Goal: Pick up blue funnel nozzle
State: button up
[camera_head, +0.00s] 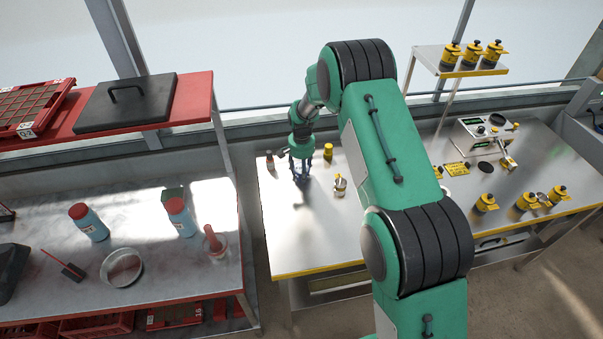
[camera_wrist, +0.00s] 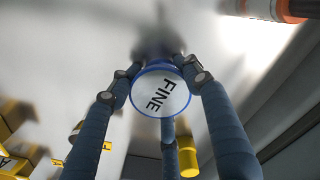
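The blue funnel nozzle (camera_wrist: 161,92) shows in the wrist view as a round white face marked "FINE" with a blue rim. It sits between the fingers of my gripper (camera_wrist: 160,72). The left and right fingers bend inward and their tips close in on its sides. The third finger comes up to its lower edge. My gripper looks shut on it. In the head view, my gripper (camera_head: 301,175) points down, low over the left part of the metal table (camera_head: 300,245). The nozzle cannot be made out there, and any gap to the table cannot be told.
A small dark red-labelled bottle (camera_head: 270,162) stands left of my gripper. A yellow container (camera_head: 328,151) and a silver-and-yellow piece (camera_head: 340,186) stand to its right. A bench (camera_head: 130,215) with blue bottles is further left. The table's front left is clear.

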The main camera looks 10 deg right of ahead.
jog(key=shift+c, duration=0.7)
jog(key=shift+r, duration=0.1)
jog(key=shift+r, duration=0.8)
notch_tip(320, 180, up, 2)
jog(key=shift+s+p, duration=0.1)
jog(key=shift+p, duration=0.25)
jog(key=s, duration=1)
jog(key=s+r+p, duration=0.1)
jog(key=s, duration=0.4)
jog(key=shift+s+d+r, duration=0.1)
jog(key=shift+s+d, duration=0.3)
